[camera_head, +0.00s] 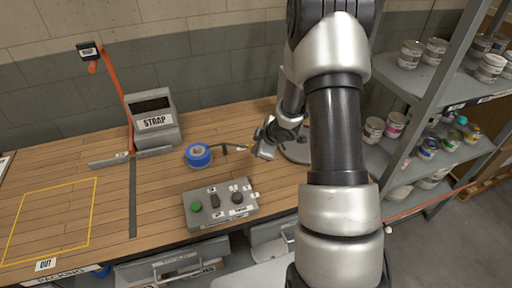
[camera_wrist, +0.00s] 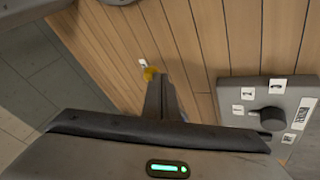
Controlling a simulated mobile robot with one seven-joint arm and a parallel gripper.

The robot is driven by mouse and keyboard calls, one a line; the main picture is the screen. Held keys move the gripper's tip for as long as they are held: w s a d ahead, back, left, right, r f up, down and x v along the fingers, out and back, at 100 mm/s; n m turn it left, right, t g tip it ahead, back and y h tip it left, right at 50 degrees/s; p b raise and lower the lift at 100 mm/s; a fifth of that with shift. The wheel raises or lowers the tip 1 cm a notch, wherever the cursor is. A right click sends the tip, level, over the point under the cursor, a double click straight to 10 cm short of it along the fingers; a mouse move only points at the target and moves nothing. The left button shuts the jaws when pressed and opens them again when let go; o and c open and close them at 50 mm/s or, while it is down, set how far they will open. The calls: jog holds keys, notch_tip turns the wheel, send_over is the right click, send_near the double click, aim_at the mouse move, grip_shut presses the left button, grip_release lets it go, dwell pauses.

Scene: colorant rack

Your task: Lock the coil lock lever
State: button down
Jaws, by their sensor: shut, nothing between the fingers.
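A small yellow knob (camera_wrist: 151,73), which may be the tip of the coil lock lever, shows just beyond my fingertips in the wrist view. In the head view a yellow tip (camera_head: 251,147) shows beside my gripper (camera_head: 256,152), near thin dark parts that run toward the blue coil (camera_head: 198,155). My gripper (camera_wrist: 163,88) is shut and empty, with its fingers pointing at the knob. I cannot tell whether they touch it. The lever's arm and pivot are mostly hidden or too small to make out.
A grey control box (camera_head: 220,204) with a green button and a black knob (camera_wrist: 268,121) stands near the table's front edge. A grey strap dispenser (camera_head: 154,120) is behind the coil. Shelves with paint cans (camera_head: 410,54) stand at the right. The table's left side is mostly clear.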

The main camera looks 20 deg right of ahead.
jog(key=shift+w+d, duration=0.1)
jog(key=shift+d, duration=0.35)
dwell(0.5)
